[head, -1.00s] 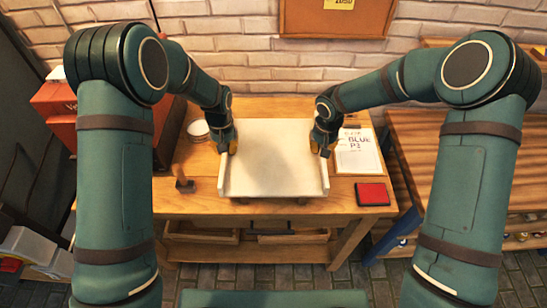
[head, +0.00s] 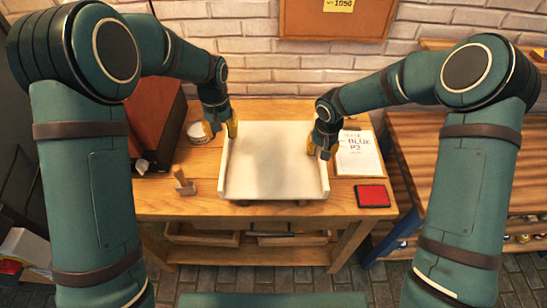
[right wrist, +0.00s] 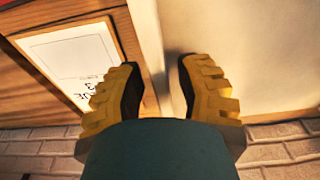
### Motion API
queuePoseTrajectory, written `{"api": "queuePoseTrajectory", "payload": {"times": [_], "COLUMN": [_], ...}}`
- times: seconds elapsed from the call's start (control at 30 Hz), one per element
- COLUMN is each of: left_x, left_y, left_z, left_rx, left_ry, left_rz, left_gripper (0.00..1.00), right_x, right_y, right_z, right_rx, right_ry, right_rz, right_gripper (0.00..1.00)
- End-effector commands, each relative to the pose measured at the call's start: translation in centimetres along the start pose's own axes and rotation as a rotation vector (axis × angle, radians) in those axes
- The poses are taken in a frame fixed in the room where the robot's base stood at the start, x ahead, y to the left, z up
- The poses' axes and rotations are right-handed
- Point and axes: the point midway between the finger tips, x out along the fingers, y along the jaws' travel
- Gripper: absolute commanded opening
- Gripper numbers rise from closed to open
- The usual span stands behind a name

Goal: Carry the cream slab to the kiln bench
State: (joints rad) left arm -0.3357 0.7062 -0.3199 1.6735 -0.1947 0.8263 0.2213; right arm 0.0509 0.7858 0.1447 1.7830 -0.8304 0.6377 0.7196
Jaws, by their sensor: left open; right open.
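The cream slab (head: 270,165) lies flat on the wooden table (head: 345,208), with raised rims along its left and right sides. My left gripper (head: 221,129) is open at the far end of the left rim, its fingers spread; whether it touches the slab I cannot tell. My right gripper (head: 321,150) is open at the right rim. In the right wrist view its yellow fingers (right wrist: 158,92) stand apart, with the slab's rim (right wrist: 148,50) between them. A slatted wooden bench (head: 450,155) stands at the right; no label shows whether it is the kiln bench.
A printed sheet (head: 358,155) and a red pad (head: 372,196) lie right of the slab. A small wooden stamp-like block (head: 183,184) and a round white tin (head: 198,131) are on the left. A gap separates table and bench. A brick wall (head: 260,60) is behind.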

Motion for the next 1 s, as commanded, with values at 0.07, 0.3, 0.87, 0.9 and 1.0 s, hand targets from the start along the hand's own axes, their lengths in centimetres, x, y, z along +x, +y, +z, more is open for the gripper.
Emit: {"api": "queuePoseTrajectory", "payload": {"times": [0.07, 0.3, 0.87, 0.9, 1.0], "left_x": [-1.4, -3.3, -3.5, -3.5, -3.4], "left_y": [0.0, 0.0, 0.0, 0.0, 0.0], "left_z": [0.0, 0.0, 0.0, 0.0, 0.1], "left_rx": [0.0, 0.001, 0.001, 0.001, 0.001], "left_ry": [0.003, 0.0, -0.001, -0.001, -0.001], "left_rz": [0.001, 0.0, 0.0, 0.0, 0.0], "left_gripper": [0.34, 0.34, 0.34, 0.34, 0.34], "right_x": [0.0, -0.1, -9.2, -9.8, -11.0], "right_y": [0.0, 0.0, 0.0, 0.0, 0.0], "right_z": [0.0, 0.0, -0.1, 0.0, 0.0], "right_rx": [0.0, 0.0, 0.001, 0.001, 0.0], "right_ry": [0.0, 0.0, 0.004, 0.004, 0.003], "right_rz": [0.0, 0.0, 0.0, 0.0, 0.0], "right_gripper": [0.34, 0.34, 0.34, 0.34, 0.34]}}
